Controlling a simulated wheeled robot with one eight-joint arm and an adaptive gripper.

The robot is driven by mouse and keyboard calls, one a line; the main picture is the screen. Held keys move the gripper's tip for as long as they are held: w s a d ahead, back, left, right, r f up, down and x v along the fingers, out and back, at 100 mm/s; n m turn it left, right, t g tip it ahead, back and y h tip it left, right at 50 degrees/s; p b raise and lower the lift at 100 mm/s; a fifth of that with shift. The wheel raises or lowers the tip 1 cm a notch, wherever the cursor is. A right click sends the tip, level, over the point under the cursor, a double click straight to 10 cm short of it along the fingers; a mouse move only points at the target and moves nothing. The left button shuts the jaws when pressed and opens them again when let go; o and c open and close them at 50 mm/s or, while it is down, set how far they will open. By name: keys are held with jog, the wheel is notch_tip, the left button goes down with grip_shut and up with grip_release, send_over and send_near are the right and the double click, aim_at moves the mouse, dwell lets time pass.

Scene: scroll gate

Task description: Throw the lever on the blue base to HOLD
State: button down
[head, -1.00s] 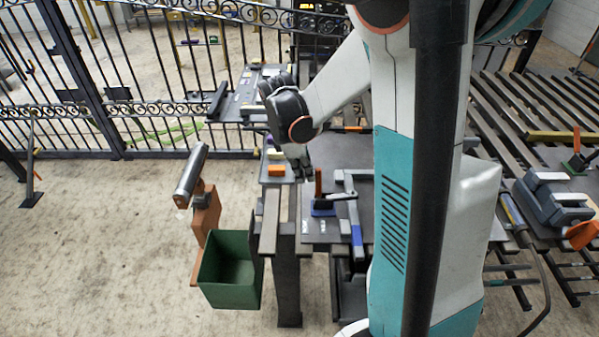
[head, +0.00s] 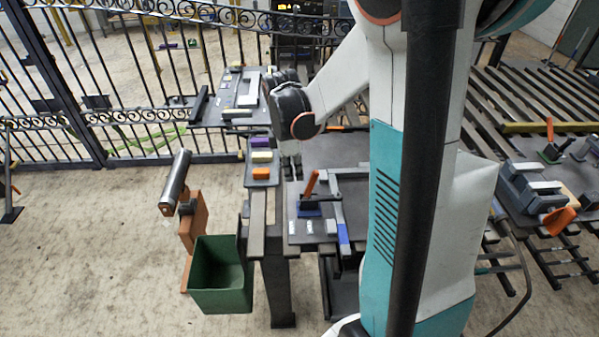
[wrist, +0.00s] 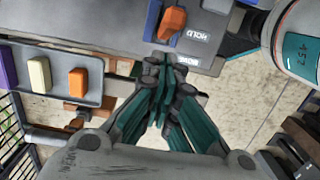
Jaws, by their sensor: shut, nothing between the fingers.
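The lever has an orange handle (head: 311,184) and stands on a blue base (head: 308,209) on the near left part of the dark table. In the head view the handle leans to the right at its top. In the wrist view the orange handle (wrist: 172,22) is at the top centre, with the HOLD label (wrist: 197,34) beside it on the right. A second, inverted label (wrist: 188,61) lies lower. My gripper (wrist: 158,62) is shut and empty, its tips apart from the handle in the picture. In the head view my gripper (head: 293,165) is just behind and left of the lever.
A grey tray (head: 262,182) with orange, cream and purple blocks is left of the lever. A blue-handled bar (head: 342,232) is right of it. A black iron gate (head: 80,110) stands behind; the left floor is open.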

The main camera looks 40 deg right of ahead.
notch_tip(320, 180, up, 11)
jog(key=w+a+p, duration=0.1)
jog(key=p, duration=0.2)
jog(key=shift+a+f, duration=0.2)
jog(key=shift+a, duration=0.1)
